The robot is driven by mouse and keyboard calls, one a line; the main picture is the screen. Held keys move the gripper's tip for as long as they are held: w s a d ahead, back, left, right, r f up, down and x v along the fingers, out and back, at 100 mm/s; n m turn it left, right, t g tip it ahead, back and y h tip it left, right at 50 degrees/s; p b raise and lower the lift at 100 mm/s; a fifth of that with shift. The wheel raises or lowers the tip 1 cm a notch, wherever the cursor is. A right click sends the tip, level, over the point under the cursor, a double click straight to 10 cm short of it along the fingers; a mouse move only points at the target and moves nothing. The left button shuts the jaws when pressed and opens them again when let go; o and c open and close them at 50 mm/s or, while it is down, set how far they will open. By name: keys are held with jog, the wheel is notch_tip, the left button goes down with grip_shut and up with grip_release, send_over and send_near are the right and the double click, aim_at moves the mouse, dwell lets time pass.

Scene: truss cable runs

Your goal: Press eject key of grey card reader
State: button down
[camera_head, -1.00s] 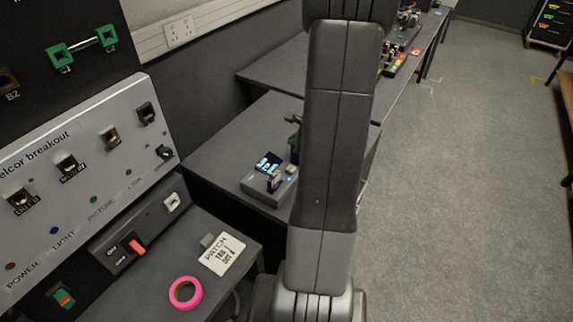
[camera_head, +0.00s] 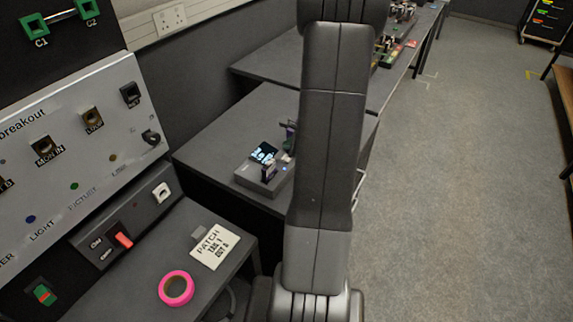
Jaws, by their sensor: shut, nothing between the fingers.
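The grey card reader (camera_head: 255,184) is a small box near the front of the middle dark table, left of my arm. A lit screen (camera_head: 264,153) stands at its back, and an upright dark piece, perhaps a card, rises from its top. A small blue light shows at its right side. The eject key cannot be made out at this size. My arm (camera_head: 325,150) stands upright in front of the table and covers part of it. My gripper is out of view, above the top of the picture.
A breakout panel (camera_head: 75,150) with sockets stands at left. Below it are a red rocker switch (camera_head: 123,240), pink tape roll (camera_head: 176,288) and white patch card (camera_head: 214,246). A dark item (camera_head: 289,131) stands behind the reader, partly hidden. Floor (camera_head: 460,200) at right is clear.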

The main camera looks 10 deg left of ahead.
aim_at(284, 155)
jog(key=shift+f+b, duration=0.75)
jog(key=shift+f, duration=0.4)
jog(key=shift+f, duration=0.1)
dwell(1.1)
jog(key=shift+f+b, duration=0.3)
jog(key=shift+b, duration=0.2)
jog(key=shift+f+b, duration=0.5)
jog(key=shift+b, duration=0.05)
dwell(0.5)
jog(key=shift+r, duration=0.1)
jog(key=shift+r+p, duration=0.75)
jog(key=shift+r, duration=0.1)
jog(key=shift+r+p, duration=2.05)
jog(key=shift+r, duration=0.45)
